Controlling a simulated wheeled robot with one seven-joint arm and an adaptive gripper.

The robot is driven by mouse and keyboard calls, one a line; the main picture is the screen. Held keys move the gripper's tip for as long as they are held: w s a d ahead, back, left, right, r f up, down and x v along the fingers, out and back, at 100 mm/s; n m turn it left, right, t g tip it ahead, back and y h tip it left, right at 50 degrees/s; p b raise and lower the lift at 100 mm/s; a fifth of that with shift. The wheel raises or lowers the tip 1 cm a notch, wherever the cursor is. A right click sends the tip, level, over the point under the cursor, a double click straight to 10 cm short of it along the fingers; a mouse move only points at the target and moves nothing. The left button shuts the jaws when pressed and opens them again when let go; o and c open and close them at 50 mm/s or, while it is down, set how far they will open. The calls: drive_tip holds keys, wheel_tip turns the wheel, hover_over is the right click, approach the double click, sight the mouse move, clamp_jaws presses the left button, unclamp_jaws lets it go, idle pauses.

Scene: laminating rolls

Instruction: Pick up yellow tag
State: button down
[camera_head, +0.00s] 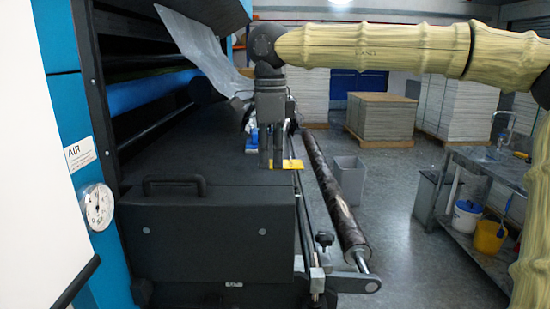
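The yellow tag (293,164) is a small flat piece at the tips of my gripper, by the right edge of the machine's dark flat top. Most of it shows to the right of the fingers, and the fingers cover part of it. My gripper (271,163) points straight down, its two fingers close together with a narrow gap. I cannot tell whether they are closed on the tag or only in front of it, nor whether the tag touches the surface below.
The laminating machine's dark cover with a handle (175,180) fills the left foreground. A long dark roll (335,200) runs along its right side. A grey bin (350,180) stands beyond the roll. A metal table (475,165) with buckets is at right. Pallet stacks (381,118) stand behind.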

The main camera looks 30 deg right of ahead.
drive_tip(key=shift+s+a, duration=0.3)
drive_tip(key=shift+a, duration=0.05)
drive_tip(key=shift+c, duration=2.2)
unclamp_jaws()
drive_tip(key=shift+r, duration=0.1)
